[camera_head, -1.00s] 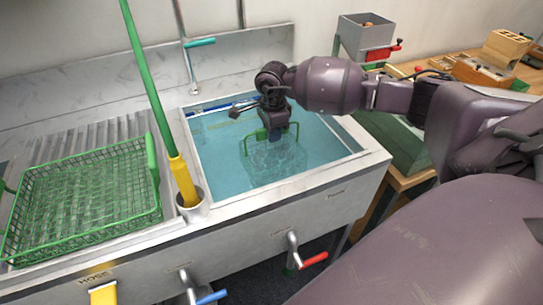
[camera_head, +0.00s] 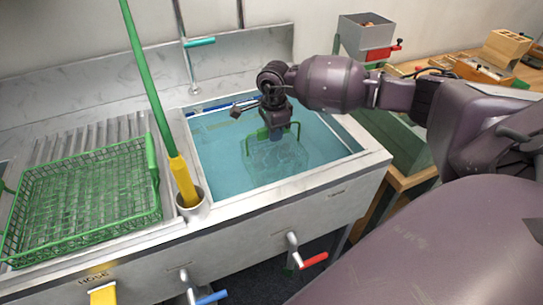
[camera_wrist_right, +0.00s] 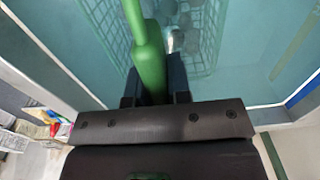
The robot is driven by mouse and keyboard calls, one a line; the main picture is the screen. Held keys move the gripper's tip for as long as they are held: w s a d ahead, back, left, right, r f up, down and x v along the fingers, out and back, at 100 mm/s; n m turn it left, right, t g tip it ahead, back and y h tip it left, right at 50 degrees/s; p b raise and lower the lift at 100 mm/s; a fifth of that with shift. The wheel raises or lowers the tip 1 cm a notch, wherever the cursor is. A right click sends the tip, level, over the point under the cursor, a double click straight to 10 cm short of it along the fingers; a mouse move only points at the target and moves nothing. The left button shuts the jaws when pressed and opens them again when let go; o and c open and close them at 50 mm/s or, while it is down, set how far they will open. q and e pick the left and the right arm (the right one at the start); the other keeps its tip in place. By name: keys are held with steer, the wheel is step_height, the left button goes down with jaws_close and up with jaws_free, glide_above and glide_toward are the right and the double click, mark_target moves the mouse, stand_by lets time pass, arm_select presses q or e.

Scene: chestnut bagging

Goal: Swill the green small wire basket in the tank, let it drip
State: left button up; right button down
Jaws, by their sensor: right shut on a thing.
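The small green wire basket (camera_head: 283,158) is under the water in the tank (camera_head: 215,165); only its green handle (camera_head: 264,133) stands clear of the surface. My right gripper (camera_head: 277,132) is shut on this handle, just above the water. In the right wrist view, the green handle (camera_wrist_right: 148,55) runs between the two dark fingers of the gripper (camera_wrist_right: 155,88). The basket's mesh (camera_wrist_right: 205,35) shows below the water there, with several round dark things in it. My left gripper is not in view.
A large green wire basket (camera_head: 45,250) sits on the ribbed drainboard at the left. A green pole with a yellow grip (camera_head: 183,180) stands in a holder at the tank's front left corner. A tap (camera_head: 200,42) rises behind. A grey hopper (camera_head: 366,38) stands at the back right.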

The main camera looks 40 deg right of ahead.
steer(key=shift+w+a, duration=0.1)
steer(key=shift+a, duration=0.25)
steer(key=shift+d, duration=0.2)
steer(key=shift+s+d+r, duration=0.1)
steer(key=shift+s+d, duration=0.15)
steer(key=shift+d, duration=0.6)
steer(key=shift+a, duration=0.15)
steer(key=shift+w+a, duration=0.25)
steer(key=shift+a, duration=0.65)
steer(key=shift+d, duration=0.1)
